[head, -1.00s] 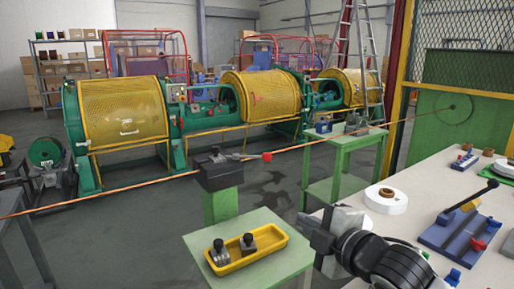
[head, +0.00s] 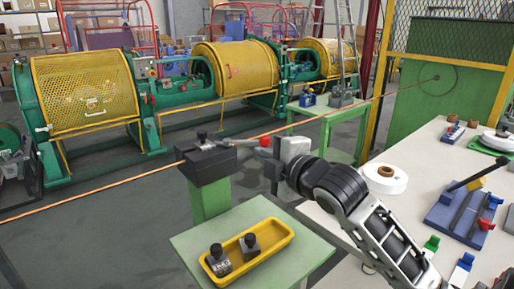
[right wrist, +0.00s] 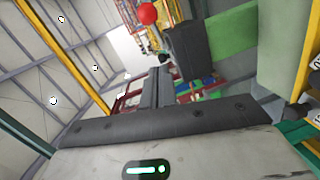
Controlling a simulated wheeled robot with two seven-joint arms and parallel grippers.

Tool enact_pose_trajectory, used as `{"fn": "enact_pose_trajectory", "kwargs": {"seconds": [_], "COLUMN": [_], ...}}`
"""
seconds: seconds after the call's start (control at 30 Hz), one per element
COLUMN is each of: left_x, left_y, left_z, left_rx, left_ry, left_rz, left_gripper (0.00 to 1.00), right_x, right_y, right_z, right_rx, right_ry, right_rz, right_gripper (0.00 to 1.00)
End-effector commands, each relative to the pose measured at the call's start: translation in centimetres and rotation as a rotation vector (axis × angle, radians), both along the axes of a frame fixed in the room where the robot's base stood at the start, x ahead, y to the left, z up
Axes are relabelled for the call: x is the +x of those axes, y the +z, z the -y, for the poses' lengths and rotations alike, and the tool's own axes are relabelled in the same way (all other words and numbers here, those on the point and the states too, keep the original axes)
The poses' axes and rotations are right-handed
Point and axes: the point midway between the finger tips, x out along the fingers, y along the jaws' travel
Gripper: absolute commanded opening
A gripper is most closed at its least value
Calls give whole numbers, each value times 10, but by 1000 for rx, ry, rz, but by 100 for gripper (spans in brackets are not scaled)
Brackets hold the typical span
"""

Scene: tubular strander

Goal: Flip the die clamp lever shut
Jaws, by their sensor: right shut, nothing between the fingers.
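The die clamp is a dark block (head: 207,162) on a green post, with a copper wire running through it. Its lever (head: 246,142) sticks out to the right, roughly level, and ends in a red ball (head: 265,141). My right gripper (head: 270,170) is shut and empty, close to the ball, at the right of the block; in the head view I cannot tell whether they touch. In the right wrist view the shut fingers (right wrist: 158,88) point toward the dark block (right wrist: 186,48), and the red ball (right wrist: 148,13) shows apart from them. My left gripper is out of view.
A yellow tray (head: 282,235) with two dies stands on the green table (head: 183,238) in front of the post. The white bench (head: 425,155) at right holds a white spool (head: 385,180) and a blue fixture (head: 470,215). The wire (head: 95,190) crosses the view.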

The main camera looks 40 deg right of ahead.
Motion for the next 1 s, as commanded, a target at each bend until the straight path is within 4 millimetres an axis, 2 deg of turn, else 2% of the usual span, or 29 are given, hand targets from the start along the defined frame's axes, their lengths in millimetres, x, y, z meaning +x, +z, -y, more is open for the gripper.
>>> {"fn": "enact_pose_trajectory", "kwargs": {"seconds": [0.03,0.2,0.4,0.9,1.0], "left_x": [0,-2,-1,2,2], "left_y": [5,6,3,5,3], "left_z": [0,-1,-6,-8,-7], "left_rx": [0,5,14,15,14], "left_ry": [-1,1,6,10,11], "left_rz": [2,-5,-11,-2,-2], "left_gripper": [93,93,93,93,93], "right_x": [12,45,61,66,64], "right_y": [2,-4,-11,-14,-17], "right_z": [0,3,23,30,39], "right_rx": [6,3,0,-1,-5], "right_ry": [-2,-2,-1,0,2], "right_rz": [0,-1,-2,-1,-4], "right_gripper": [0,0,0,0,0]}}
